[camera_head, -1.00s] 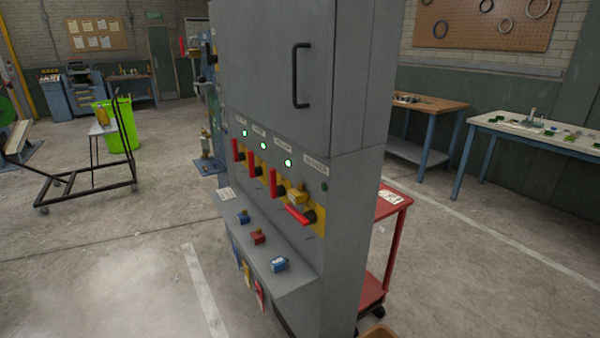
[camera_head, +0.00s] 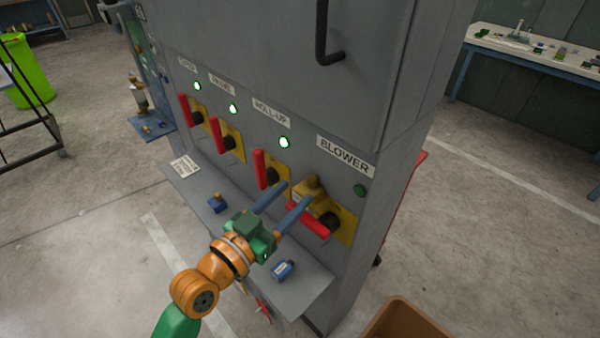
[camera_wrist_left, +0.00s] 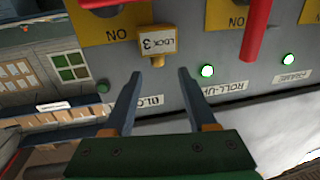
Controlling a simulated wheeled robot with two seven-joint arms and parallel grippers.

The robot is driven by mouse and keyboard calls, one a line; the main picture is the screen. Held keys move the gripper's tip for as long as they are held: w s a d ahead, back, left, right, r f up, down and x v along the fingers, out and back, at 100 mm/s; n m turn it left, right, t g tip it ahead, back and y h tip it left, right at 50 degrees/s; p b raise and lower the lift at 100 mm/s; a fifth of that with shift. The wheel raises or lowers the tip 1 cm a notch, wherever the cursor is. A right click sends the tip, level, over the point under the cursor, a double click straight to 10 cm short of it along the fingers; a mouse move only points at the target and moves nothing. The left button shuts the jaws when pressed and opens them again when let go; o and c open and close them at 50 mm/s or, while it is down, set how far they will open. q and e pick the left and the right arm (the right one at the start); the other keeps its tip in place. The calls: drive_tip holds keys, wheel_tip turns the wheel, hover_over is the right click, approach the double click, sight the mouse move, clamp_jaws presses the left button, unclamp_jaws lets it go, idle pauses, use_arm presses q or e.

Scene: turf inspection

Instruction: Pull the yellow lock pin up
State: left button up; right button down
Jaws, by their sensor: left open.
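The yellow lock pin (camera_head: 312,181) tops a yellow lock body at the BLOWER switch, whose red handle (camera_head: 309,224) lies nearly level. In the left wrist view, which is upside down, the pin (camera_wrist_left: 157,61) is a short knob on the block marked "LOCK 3" (camera_wrist_left: 159,40). My left gripper (camera_head: 296,192) is open and empty, its two blue fingers reaching toward the lock. In the wrist view the pin is in line with the gap between the fingertips (camera_wrist_left: 160,73), just beyond them. Contact cannot be told. My right gripper is not in view.
Several other red handles stand upright to the left on the grey cabinet (camera_head: 370,80). The shelf (camera_head: 308,288) below holds a blue padlock (camera_head: 283,270) and a blue-and-yellow one (camera_head: 217,203). A black door handle (camera_head: 322,35) sticks out above. A brown bin (camera_head: 408,322) stands at lower right.

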sight(309, 181)
use_arm(q)
drive_tip(key=x, duration=0.4)
drive_tip(key=shift+s+d+r, duration=0.15)
drive_tip(key=shift+d, duration=0.2)
drive_tip(key=shift+w+a, duration=0.1)
drive_tip(key=shift+w, duration=0.2)
drive_tip(key=shift+s, duration=0.15)
clamp_jaws()
idle(0.6)
